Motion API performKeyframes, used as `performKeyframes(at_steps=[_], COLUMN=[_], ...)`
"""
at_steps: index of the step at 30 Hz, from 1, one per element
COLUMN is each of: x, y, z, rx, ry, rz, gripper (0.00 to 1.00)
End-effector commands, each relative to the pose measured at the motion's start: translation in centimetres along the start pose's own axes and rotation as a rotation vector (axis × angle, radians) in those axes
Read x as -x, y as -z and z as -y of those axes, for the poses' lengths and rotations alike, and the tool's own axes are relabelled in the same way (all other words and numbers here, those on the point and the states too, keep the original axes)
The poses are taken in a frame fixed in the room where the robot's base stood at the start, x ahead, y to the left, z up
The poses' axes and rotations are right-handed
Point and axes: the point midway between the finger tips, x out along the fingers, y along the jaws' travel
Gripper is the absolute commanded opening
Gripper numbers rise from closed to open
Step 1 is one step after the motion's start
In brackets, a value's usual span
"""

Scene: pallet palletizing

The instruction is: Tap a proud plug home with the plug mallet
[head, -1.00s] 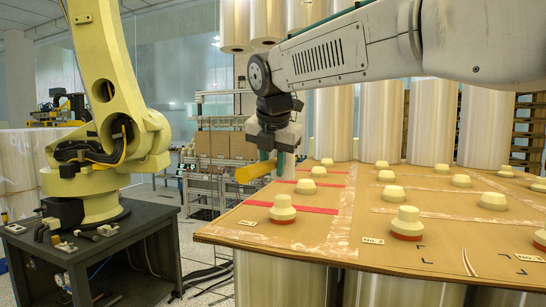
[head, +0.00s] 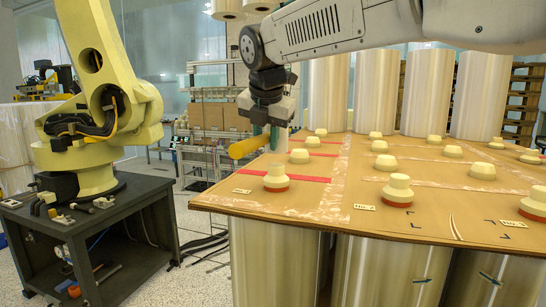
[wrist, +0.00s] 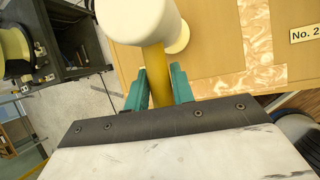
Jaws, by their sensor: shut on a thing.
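My gripper (head: 268,136) is shut on the plug mallet's yellow handle (wrist: 157,75), which sits between its teal fingers. The mallet's white head (wrist: 137,18) is at the top of the wrist view. In the head view a yellow part of the mallet (head: 248,147) juts left, past the board's left edge; I cannot make out the white head there. Proud plugs with a red band at the base stand along the board's front: one at left (head: 276,178), one in the middle (head: 398,188), one at right (head: 536,202). A cream plug (wrist: 181,38) is partly hidden behind the mallet.
The brown board (head: 300,212) lies on tall wrapped rolls and carries several lower plugs (head: 482,171), red strips and number labels (head: 364,207). More rolls (head: 378,95) rise behind. A yellow robot arm (head: 98,110) stands on a dark bench (head: 120,215) at left, with open floor between.

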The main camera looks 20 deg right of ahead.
Motion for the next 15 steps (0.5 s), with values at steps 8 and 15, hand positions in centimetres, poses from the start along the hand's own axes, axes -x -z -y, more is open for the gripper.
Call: performKeyframes(at_steps=[8,15], x=[-2.9,-2.8], y=[1.4,1.3], z=[0.7,0.7], rx=[0.000,-0.001], ry=[-0.001,-0.001], rz=[0.000,0.001], gripper=[0.00,0.00])
